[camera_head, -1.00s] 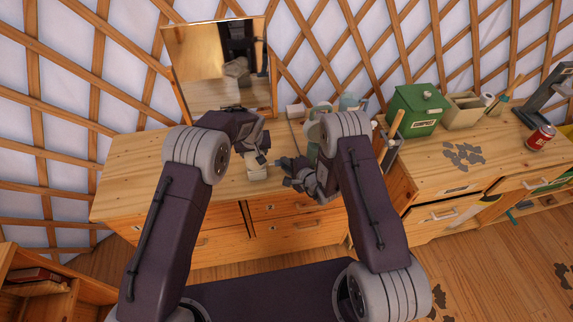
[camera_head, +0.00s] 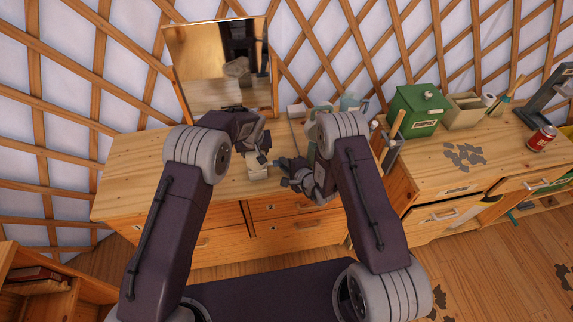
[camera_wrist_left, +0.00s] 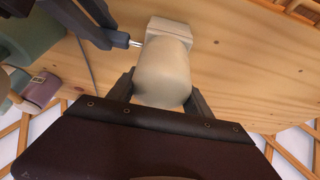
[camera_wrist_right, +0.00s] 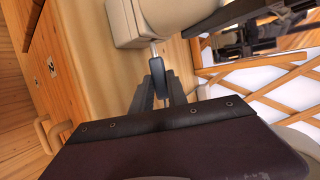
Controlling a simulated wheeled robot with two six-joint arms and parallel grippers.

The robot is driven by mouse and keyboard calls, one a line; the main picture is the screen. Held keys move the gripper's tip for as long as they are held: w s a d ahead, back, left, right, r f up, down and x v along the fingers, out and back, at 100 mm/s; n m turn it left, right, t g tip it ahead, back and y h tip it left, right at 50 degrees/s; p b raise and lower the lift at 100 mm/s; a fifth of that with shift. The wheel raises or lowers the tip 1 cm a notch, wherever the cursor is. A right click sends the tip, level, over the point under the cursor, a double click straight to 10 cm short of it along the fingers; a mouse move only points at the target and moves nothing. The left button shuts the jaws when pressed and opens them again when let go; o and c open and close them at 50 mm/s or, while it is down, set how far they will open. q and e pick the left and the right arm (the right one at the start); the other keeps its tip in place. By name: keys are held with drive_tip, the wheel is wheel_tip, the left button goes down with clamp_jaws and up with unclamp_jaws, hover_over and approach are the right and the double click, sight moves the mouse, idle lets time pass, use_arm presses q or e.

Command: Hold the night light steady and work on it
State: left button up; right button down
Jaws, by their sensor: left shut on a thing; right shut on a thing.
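The night light (camera_head: 258,174), a cream rounded body on a squarer base, is above the wooden dresser top. My left gripper (camera_head: 262,157) is shut on it; in the left wrist view the fingers flank the rounded part of the night light (camera_wrist_left: 165,78). My right gripper (camera_head: 283,168) is shut on a small screwdriver, whose dark handle (camera_wrist_right: 157,80) shows between the fingers in the right wrist view. Its metal shaft (camera_wrist_left: 135,43) points at the side of the base. The tip is at or very near the base; I cannot tell if it is seated.
A mirror (camera_head: 218,70) stands at the back of the dresser (camera_head: 130,172). Greenish items, partly hidden, stand behind my right arm. A green box (camera_head: 416,110), a cream bin (camera_head: 464,108) and a red can (camera_head: 541,139) stand on the right cabinet. The dresser's left side is clear.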

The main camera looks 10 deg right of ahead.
drive_tip(key=shift+a, duration=0.85)
drive_tip(key=shift+a, duration=0.2)
drive_tip(key=c, duration=1.2)
unclamp_jaws()
drive_tip(key=shift+c, duration=0.2)
drive_tip(key=v, duration=1.2)
